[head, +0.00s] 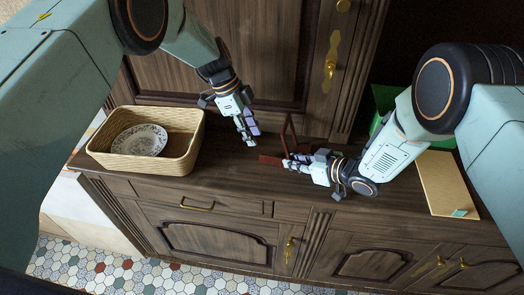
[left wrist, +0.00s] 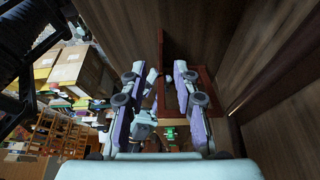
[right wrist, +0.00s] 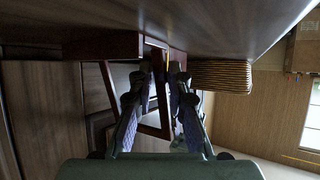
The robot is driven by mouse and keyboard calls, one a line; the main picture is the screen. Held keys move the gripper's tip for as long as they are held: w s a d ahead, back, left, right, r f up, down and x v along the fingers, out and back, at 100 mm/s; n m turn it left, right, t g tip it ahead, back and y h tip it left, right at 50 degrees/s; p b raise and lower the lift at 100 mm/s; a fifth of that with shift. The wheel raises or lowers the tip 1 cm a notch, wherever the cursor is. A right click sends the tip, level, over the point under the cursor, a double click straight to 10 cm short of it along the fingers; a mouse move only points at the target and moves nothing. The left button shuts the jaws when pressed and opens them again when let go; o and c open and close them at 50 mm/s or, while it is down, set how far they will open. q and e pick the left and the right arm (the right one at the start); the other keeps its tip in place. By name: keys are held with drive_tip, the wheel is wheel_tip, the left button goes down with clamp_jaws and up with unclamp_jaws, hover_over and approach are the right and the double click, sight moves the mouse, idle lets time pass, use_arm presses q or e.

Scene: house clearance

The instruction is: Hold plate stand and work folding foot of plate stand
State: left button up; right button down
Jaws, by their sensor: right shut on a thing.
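The plate stand (head: 290,132) is a reddish-brown wooden piece on the sideboard top, with an upright frame and a low flat part. My right gripper (head: 290,162) is shut on its low part from the right. The stand also shows in the right wrist view (right wrist: 104,44), partly hidden by the fingers. My left gripper (head: 250,136) is open and empty, just left of the upright frame. In the left wrist view the frame (left wrist: 203,74) stands beyond the spread fingers. I cannot tell which part is the folding foot.
A wicker basket (head: 188,158) holding a patterned plate (head: 140,140) stands at the left of the sideboard top (head: 225,185). A tan board (head: 447,182) and a green container (head: 384,98) are at the right. Cabinet doors rise close behind the stand.

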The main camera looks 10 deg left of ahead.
sight(264, 155)
use_arm(q)
drive_tip(key=x, duration=0.7)
drive_tip(key=shift+d+f, duration=0.15)
drive_tip(key=shift+f, duration=0.15)
clamp_jaws()
idle(0.4)
